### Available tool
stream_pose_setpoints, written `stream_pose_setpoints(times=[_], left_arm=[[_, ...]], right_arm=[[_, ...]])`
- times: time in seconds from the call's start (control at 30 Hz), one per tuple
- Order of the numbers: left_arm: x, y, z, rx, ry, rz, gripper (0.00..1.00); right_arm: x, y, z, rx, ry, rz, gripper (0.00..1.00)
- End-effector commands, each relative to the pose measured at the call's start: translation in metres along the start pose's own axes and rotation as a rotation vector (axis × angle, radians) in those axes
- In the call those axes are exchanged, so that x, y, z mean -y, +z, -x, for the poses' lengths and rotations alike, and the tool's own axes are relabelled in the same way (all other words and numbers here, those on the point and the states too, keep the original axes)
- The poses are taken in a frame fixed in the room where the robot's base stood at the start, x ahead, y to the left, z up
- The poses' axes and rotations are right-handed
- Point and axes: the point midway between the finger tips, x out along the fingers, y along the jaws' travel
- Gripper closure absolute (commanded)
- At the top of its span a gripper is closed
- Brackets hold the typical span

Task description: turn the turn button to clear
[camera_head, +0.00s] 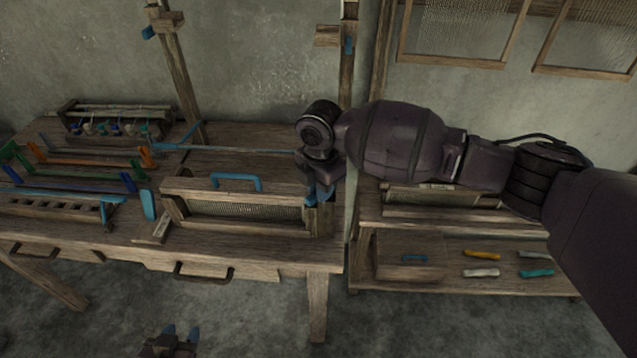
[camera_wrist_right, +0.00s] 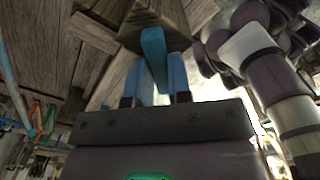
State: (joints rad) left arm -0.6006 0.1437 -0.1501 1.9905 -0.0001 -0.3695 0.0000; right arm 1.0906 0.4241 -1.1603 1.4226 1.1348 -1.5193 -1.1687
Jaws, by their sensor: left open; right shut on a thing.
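The turn button is a small blue bar (camera_wrist_right: 154,50) on a wooden block in the right wrist view. It stands between the two blue fingers of my right gripper (camera_wrist_right: 158,82), which is shut on it. In the head view my right gripper (camera_head: 318,196) is at the right end of the wooden reed frame (camera_head: 250,211), and it mostly hides the button. The cap of this frame carries a blue handle (camera_head: 236,178). My left gripper (camera_head: 170,340) is low at the bottom edge of the head view, open and empty, away from the loom.
A blue upright piece (camera_head: 148,205) stands left of the frame. Coloured-ended bars (camera_head: 85,160) lie on the table's left. A lower shelf (camera_head: 450,280) at right holds several coloured tools. My right arm crosses above that shelf. Two wooden posts rise behind the frame.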

Motion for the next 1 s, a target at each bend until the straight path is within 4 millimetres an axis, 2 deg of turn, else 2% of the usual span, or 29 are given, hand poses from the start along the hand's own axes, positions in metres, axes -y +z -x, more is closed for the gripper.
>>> stream_pose_setpoints(times=[0.6, 1.0], left_arm=[[0.001, -0.010, 0.005, -0.007, -0.001, 0.002, 0.57], [0.001, -0.010, 0.005, -0.008, -0.001, 0.002, 0.57]], right_arm=[[0.012, 0.004, 0.000, 0.001, -0.001, 0.548, 1.00], [0.015, 0.006, 0.000, 0.000, -0.001, 0.732, 1.00]])
